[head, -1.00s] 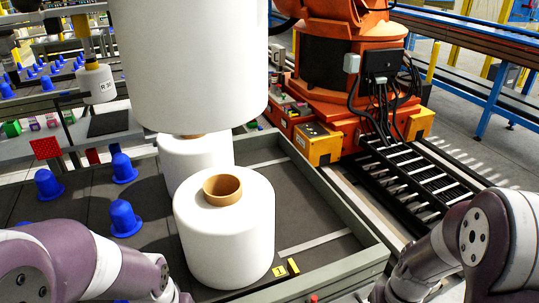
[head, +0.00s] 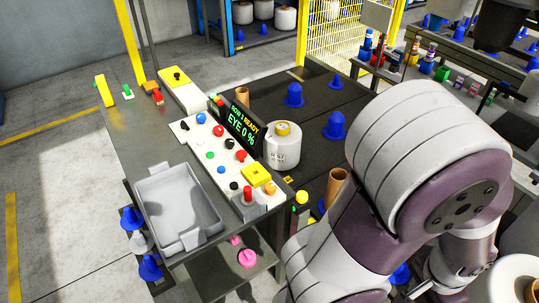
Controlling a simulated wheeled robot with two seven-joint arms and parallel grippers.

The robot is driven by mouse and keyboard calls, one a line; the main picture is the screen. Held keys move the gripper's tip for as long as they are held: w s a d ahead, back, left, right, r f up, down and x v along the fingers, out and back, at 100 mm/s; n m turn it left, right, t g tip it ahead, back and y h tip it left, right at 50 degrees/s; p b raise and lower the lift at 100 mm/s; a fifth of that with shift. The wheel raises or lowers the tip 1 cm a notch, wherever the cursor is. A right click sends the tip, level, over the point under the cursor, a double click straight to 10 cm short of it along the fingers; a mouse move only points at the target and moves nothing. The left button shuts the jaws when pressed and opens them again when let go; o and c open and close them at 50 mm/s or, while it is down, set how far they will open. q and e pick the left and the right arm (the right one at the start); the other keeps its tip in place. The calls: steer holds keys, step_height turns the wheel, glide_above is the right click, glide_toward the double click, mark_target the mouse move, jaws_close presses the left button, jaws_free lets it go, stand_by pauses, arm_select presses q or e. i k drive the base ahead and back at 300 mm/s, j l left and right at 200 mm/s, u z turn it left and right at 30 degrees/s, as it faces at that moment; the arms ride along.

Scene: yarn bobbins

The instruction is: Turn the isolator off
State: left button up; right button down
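I cannot tell for sure which switch is the isolator. A white box with a yellow face and a black knob (head: 177,77) lies at the back of the grey bench. A white control panel (head: 206,148) nearer to me carries several coloured buttons and knobs. At its near end are a yellow block (head: 256,176) and a grey box with a red knob (head: 248,194). The knob positions are too small to read. My arm fills the right side of the head view, apart from the panel. Neither of my grippers is in view.
A grey tray (head: 178,206) sits on the bench front. A dark display reading "EYE 0 %" (head: 241,131) stands behind the panel. A white bobbin (head: 283,148), cardboard tubes and blue cones (head: 293,95) are on the dark surface to the right. Floor left of the bench is clear.

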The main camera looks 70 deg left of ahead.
mark_target(218, 130)
steer(key=u, duration=2.95)
